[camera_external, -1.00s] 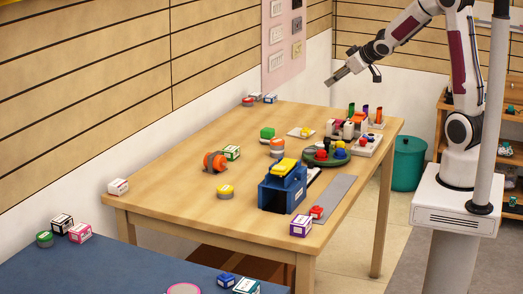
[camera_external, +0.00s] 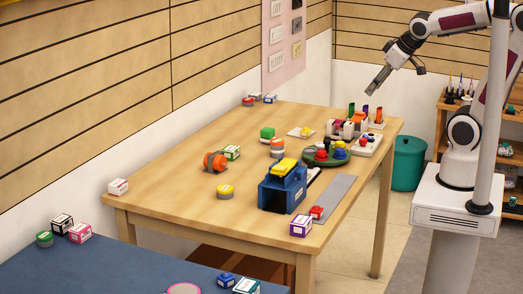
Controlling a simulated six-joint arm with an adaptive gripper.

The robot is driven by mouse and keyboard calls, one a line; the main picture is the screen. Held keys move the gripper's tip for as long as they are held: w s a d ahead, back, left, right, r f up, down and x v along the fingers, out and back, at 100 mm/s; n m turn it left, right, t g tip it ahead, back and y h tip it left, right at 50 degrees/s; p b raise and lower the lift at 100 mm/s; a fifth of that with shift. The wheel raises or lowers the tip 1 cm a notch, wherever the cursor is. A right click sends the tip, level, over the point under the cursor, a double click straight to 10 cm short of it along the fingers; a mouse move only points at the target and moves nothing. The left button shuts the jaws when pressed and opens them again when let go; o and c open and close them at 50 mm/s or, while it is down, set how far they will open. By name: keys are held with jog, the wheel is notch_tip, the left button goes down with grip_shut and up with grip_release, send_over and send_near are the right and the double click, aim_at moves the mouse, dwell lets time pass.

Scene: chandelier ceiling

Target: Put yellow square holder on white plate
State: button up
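A yellow block-like piece (camera_external: 285,166) lies on top of a blue box (camera_external: 283,190) near the right front of the wooden table; it is too small to tell whether it is the square holder. A flat white square plate (camera_external: 293,132) lies towards the back of the table, with a small yellow piece (camera_external: 305,131) on or at its right part. My gripper (camera_external: 372,89) hangs in the air above the table's far right end, pointing down and left, apart from all objects. I see nothing held in it, and its fingers are too small to tell open from shut.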

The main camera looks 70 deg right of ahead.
jog(key=s+a+f+n+g+y, duration=0.1)
jog(key=s+a+y, duration=0.1)
jog(key=s+a, duration=0.5)
jog(key=shift+s+f, duration=0.25)
jog(key=shift+s, duration=0.85)
